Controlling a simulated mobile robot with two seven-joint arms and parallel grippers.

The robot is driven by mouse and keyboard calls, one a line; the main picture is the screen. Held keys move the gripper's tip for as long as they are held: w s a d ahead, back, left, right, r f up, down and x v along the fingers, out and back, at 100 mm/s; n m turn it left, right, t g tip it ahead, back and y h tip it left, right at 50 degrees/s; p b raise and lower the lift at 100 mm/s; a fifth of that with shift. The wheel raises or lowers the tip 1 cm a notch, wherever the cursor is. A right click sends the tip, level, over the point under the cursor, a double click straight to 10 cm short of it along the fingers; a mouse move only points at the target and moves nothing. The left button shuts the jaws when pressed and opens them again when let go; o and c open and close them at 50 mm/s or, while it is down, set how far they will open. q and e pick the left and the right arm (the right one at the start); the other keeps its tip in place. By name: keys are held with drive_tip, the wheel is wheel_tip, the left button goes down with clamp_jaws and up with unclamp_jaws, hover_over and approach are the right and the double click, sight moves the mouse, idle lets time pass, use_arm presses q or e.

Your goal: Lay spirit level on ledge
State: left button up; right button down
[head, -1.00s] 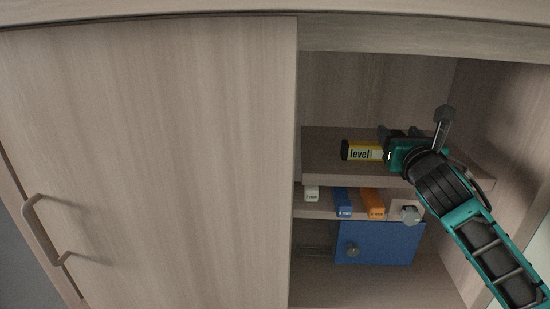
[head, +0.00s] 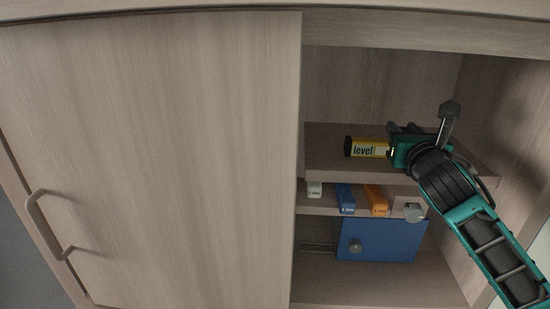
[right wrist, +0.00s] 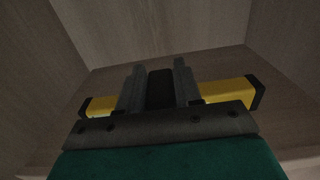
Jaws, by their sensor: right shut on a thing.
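The yellow spirit level (head: 368,148) has black ends and the word "level" on its side. It lies level, sideways, at the upper ledge (head: 325,168) inside the cabinet. My right gripper (head: 393,146) is shut on the level, at its right part in the head view. In the right wrist view my right gripper (right wrist: 160,90) has its fingers around the middle of the level (right wrist: 222,93), whose ends stick out on both sides. I cannot tell whether the level touches the ledge or is just above it. My left gripper is not in view.
Below the ledge, a lower shelf holds a white (head: 314,190), a blue (head: 345,200) and an orange labelled block (head: 376,200). A blue panel with a knob (head: 385,241) is underneath. A closed wooden door (head: 150,160) with a handle (head: 48,225) covers the left side.

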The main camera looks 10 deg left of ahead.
idle(0.3)
drive_tip(key=shift+r, duration=3.05)
drive_tip(key=shift+f, duration=0.1)
